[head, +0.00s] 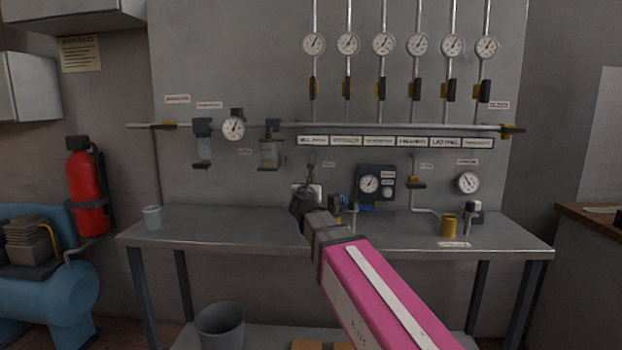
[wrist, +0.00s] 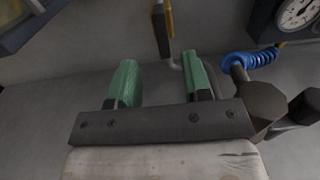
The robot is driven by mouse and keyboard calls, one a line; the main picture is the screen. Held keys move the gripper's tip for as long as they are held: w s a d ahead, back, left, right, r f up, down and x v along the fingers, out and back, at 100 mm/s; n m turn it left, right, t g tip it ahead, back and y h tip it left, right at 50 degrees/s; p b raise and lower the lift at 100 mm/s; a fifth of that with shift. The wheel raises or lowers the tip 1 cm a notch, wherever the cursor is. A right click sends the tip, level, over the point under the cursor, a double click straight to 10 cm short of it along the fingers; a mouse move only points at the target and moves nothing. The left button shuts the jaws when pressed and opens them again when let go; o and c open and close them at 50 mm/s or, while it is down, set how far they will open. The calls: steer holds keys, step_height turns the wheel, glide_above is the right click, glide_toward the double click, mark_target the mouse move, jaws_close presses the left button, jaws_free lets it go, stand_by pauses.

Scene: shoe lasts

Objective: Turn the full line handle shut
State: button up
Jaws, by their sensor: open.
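Several valve handles, dark with yellow parts, sit on the vertical pipes, one of them a handle (head: 381,88) in the row under the gauges. The labels are too small to read, so I cannot tell which is the full line handle. My gripper (head: 303,202) is over the bench, in front of the wall. In the wrist view my gripper (wrist: 161,78) has its green fingers apart with nothing between them. A dark-and-yellow lever (wrist: 162,28) shows beyond the fingertips.
A steel bench (head: 220,232) runs below the pipes, with a cup (head: 152,217) and a yellow cylinder (head: 449,225) on it. A gauge box (head: 376,183) is right of my gripper. A blue coiled hose (wrist: 254,59) lies close to the right finger.

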steer(key=w, duration=1)
steer(key=shift+w+d, duration=0.2)
steer(key=shift+w, duration=0.15)
jaws_close()
